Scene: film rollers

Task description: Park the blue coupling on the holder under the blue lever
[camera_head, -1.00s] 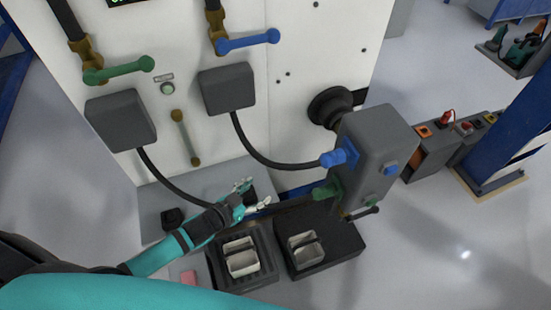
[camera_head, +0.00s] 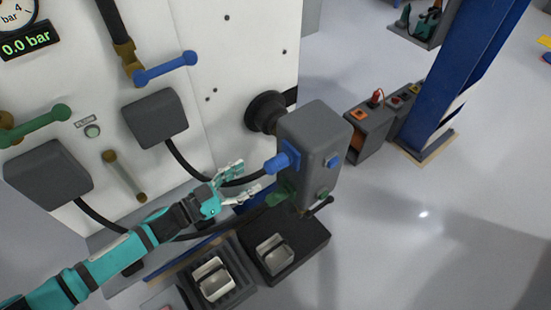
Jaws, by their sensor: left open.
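The blue coupling (camera_head: 282,161) sits on the left side of the grey unit (camera_head: 312,145), with a black hose (camera_head: 195,170) running to it. The blue lever (camera_head: 165,68) is on the white panel at upper left. A dark grey box (camera_head: 155,118) is below that lever, and the hose leaves it. I cannot tell a separate holder there. My left gripper (camera_head: 249,177) is open and empty, just left of the blue coupling and apart from it in the picture. Its fingers point right and overlap part of the hose. My right gripper is not in view.
A green coupling (camera_head: 281,194) is low on the grey unit, with its own hose (camera_head: 100,217). A green lever (camera_head: 35,127) is at left. Black trays (camera_head: 312,255) with metal bins stand below.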

